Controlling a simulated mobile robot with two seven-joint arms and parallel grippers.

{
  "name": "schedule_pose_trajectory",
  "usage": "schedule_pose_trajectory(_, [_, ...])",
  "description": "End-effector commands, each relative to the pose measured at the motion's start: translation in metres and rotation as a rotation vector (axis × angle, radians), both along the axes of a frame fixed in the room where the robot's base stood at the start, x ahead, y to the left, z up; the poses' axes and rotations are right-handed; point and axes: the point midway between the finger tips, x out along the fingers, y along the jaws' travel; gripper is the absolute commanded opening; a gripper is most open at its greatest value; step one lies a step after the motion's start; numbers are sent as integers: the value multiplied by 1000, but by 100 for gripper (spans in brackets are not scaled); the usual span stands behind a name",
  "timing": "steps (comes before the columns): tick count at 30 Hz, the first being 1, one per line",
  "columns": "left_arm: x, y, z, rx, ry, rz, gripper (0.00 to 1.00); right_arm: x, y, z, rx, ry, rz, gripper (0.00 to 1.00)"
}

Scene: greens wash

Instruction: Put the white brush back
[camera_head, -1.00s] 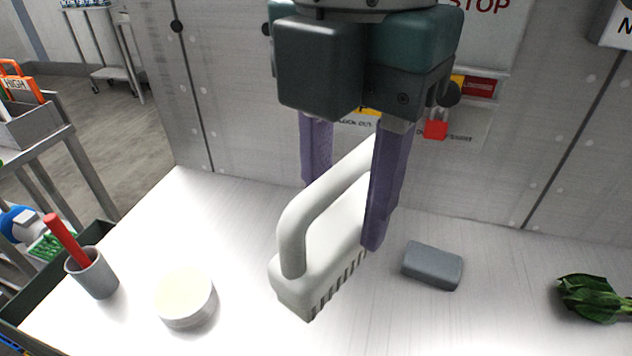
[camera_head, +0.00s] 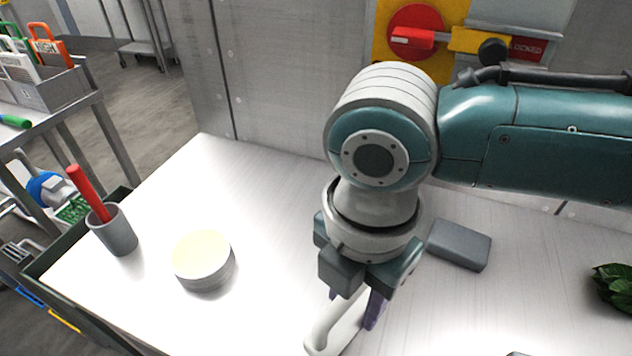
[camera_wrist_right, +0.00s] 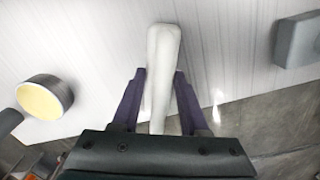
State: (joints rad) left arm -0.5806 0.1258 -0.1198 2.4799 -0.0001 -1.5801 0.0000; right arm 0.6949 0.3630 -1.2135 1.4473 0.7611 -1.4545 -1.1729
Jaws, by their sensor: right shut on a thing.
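The white brush (camera_head: 338,326) is low in the head view, cut off by the bottom edge. My right gripper (camera_head: 352,304) is shut on its handle, with a purple finger on either side. In the right wrist view the brush (camera_wrist_right: 163,70) shows as a pale handle between the fingers of the right gripper (camera_wrist_right: 158,95). The brush is over the white table (camera_head: 275,200); I cannot tell whether it touches it. Its bristles are hidden. My left gripper is not in view.
On the table are a round pale-topped tub (camera_head: 203,262), a grey cup (camera_head: 115,233) with a red-handled tool, a grey block (camera_head: 459,244) and leafy greens (camera_head: 614,288). A cart with a grey bin (camera_head: 45,90) stands at the left. The table between tub and back wall is clear.

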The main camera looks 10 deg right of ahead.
Motion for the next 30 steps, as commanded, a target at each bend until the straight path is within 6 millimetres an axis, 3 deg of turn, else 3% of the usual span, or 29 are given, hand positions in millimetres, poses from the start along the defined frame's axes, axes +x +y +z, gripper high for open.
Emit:
schedule_pose_trajectory(10, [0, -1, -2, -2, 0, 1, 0, 0, 0, -4, 1, -1, 0, 0])
schedule_pose_trajectory(11, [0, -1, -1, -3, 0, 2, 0, 0, 0, -3, 1, -1, 0, 46])
schedule_pose_trajectory(18, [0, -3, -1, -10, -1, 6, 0, 0, 0, -3, 1, -1, 0, 73])
schedule_pose_trajectory(26, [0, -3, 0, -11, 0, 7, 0, 0, 0, -1, 1, -1, -1, 74])
schedule_pose_trajectory(30, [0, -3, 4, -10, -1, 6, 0, 1, 1, 12, 3, -3, -1, 74])
